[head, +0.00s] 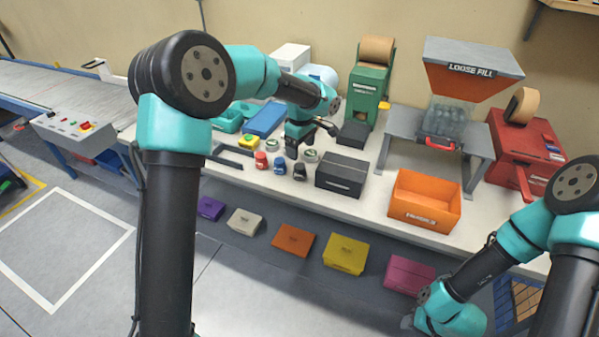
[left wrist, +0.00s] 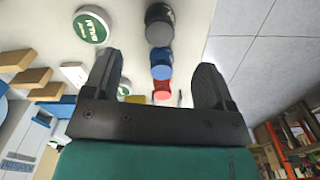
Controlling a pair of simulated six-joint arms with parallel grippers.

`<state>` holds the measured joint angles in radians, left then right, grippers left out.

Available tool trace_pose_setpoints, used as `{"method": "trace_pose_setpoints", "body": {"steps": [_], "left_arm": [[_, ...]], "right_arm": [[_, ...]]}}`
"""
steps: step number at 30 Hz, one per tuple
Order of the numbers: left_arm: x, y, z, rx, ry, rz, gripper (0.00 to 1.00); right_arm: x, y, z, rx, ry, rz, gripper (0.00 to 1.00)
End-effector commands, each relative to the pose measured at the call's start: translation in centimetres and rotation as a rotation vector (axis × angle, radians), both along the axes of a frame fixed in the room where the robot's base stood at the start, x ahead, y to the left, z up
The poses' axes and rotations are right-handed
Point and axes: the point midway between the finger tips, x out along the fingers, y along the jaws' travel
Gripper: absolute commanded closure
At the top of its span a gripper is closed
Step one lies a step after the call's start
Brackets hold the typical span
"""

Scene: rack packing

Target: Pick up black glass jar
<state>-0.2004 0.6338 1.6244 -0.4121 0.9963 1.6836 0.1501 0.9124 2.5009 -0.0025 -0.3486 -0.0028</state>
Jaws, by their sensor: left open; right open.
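The black glass jar (head: 300,171) stands on the white bench, at the near right end of a short row with a blue jar (head: 279,168) and a red jar (head: 261,160). My left gripper (head: 293,150) hangs above the jars, open and empty. In the left wrist view the black jar (left wrist: 160,24) lies beyond the open fingertips, at the far end of the row, apart from them. The blue jar (left wrist: 161,62) and red jar (left wrist: 162,88) show between the fingers. My right gripper (head: 412,318) is low at the bottom right, open, with its fingers barely visible.
Green-and-white-lidded tins (head: 311,155) stand beside the jars. A black box (head: 341,174) is close on the right, with an orange bin (head: 425,200) farther right. A green dispenser (head: 370,85) stands behind.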

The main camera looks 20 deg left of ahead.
Motion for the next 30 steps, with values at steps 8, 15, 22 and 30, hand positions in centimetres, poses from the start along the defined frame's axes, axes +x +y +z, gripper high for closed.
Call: {"method": "trace_pose_setpoints", "body": {"steps": [8, 15, 22, 30], "left_arm": [[0.0, 0.1, -4.4, 0.001, 0.002, 0.001, 0.22], [0.0, 0.0, -5.3, 0.000, 0.000, 0.000, 0.22], [0.0, 0.0, -5.4, 0.000, 0.001, 0.000, 0.22], [0.0, 0.3, -8.3, 0.000, 0.003, 0.000, 0.22]], "right_arm": [[0.0, 0.0, 0.0, 0.000, 0.000, 0.000, 0.57], [0.0, 0.0, 0.0, 0.000, 0.000, 0.000, 0.57], [0.0, 0.0, 0.0, 0.000, 0.000, 0.000, 0.57], [0.0, 0.0, 0.0, 0.000, 0.000, 0.000, 0.57]]}}
